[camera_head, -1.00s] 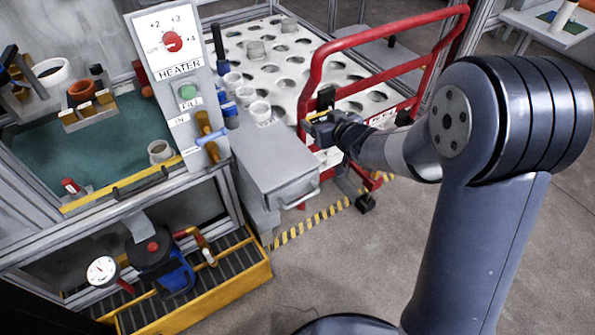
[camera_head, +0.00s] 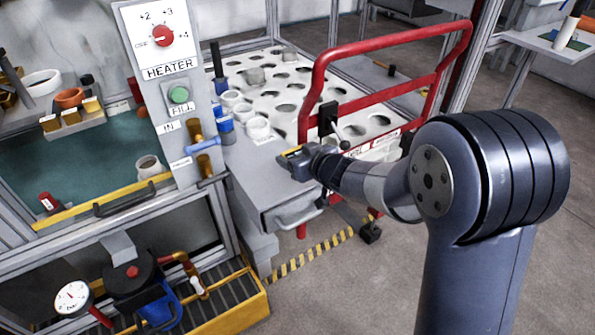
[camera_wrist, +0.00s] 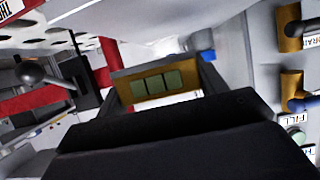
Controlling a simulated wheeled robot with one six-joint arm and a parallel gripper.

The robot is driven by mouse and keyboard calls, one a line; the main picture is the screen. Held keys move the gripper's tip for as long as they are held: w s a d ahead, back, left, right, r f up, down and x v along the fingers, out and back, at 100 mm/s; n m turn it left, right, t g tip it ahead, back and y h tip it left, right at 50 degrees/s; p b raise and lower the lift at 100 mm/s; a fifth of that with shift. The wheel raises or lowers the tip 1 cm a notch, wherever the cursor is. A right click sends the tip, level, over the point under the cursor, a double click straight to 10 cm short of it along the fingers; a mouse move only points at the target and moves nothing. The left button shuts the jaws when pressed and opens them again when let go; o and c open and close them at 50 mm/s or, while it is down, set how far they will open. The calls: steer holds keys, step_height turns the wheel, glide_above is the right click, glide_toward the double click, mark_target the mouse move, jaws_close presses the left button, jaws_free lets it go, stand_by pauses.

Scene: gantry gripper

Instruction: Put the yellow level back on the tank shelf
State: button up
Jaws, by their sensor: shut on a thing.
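The yellow level (camera_wrist: 158,84), a small yellow bar with greenish windows, sits across the jaws of my gripper (camera_wrist: 163,84) in the wrist view. My gripper is shut on it. In the head view the level (camera_head: 291,150) is a small yellow edge at the tip of my gripper (camera_head: 297,157), above the grey cabinet top near the red rail. The tank (camera_head: 90,160) with a teal inside is at the left. A small grey ledge (camera_head: 75,129) carrying yellow-brown blocks is at its back; I cannot tell whether this is the tank shelf.
The heater panel (camera_head: 165,70) and its post, with blue and brass valve handles (camera_head: 204,145), stand between my gripper and the tank. A red rail (camera_head: 318,90) rises close behind my gripper. The grey cabinet top (camera_head: 262,180) is clear.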

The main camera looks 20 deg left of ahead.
steer(key=shift+f+b, duration=1)
steer(key=shift+f, duration=0.75)
steer(key=shift+f, duration=0.15)
steer(key=o, duration=1.1)
steer(key=shift+o, duration=0.2)
